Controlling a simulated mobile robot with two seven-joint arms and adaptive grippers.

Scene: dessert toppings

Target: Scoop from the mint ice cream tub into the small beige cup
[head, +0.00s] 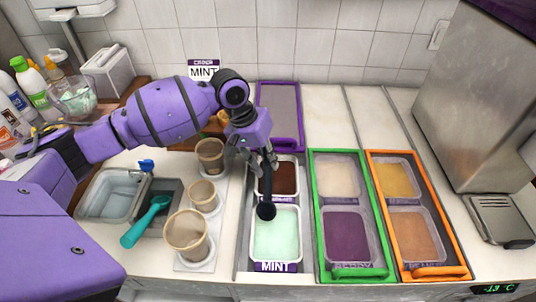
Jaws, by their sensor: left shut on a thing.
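The mint tub (276,238) holds pale green ice cream and sits in the front of the uncovered middle well, with a MINT label on its front edge. My left gripper (262,162) is shut on a black scoop (266,210). The scoop points down, and its round head shows over the back edge of the mint tub. I cannot tell whether it touches the ice cream or holds any. The small beige cup (203,194) stands upright left of the tub, between two larger beige cups. My right gripper is not in view.
A tub of dark brown ice cream (285,177) sits behind the mint. Larger cups (187,238) (210,153) flank the small one. A teal scoop (149,222) rests by a metal basin (112,196) at left. Green (318,240) and orange (460,250) framed wells lie right.

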